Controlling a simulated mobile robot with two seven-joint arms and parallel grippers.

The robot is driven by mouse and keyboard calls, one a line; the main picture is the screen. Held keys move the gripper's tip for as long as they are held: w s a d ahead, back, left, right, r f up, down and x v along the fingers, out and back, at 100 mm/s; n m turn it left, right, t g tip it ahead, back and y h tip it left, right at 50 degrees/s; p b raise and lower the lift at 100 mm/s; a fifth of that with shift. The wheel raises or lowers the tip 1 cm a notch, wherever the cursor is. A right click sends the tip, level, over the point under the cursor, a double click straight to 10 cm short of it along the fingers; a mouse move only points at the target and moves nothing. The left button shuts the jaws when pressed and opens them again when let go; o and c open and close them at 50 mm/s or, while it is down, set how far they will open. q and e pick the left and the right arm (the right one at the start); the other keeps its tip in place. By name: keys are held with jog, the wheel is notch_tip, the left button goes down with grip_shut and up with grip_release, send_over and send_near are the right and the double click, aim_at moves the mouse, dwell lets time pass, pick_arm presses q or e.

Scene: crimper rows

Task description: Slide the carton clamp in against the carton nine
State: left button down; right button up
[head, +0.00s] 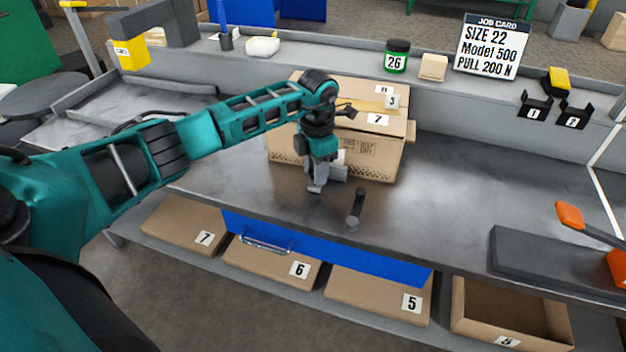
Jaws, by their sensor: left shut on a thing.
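A large brown carton (372,155) stands on the grey bench, with several number labels on and near its top; one reads 3 and one reads 7. I cannot read a nine on it. My left gripper (318,186) points down at the carton's front face. It is shut on a small grey piece (338,172), which looks like the carton clamp, low at the carton's front. The gripper hides part of it, and I cannot tell if it touches the carton. A dark lever with a round end (356,208) is just right of the gripper. My right gripper is not in view.
Brown bins (275,262) sit under the front edge beside a blue drawer (330,248). A job card (492,46), a green-banded jar (397,58) and small black holders stand at the back. An orange-handled tool (572,217) is at right. The bench right of the carton is clear.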

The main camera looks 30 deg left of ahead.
pick_arm(q)
jog(key=shift+w, duration=0.2)
jog(key=c, duration=1.1)
grip_release()
jog(key=shift+s, duration=0.1)
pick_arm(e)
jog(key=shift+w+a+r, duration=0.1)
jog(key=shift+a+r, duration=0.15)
pick_arm(q)
jog(key=shift+r, duration=0.3)
notch_tip(320, 180, up, 12)
jog(key=p, duration=0.3)
jog(key=shift+r, duration=0.25)
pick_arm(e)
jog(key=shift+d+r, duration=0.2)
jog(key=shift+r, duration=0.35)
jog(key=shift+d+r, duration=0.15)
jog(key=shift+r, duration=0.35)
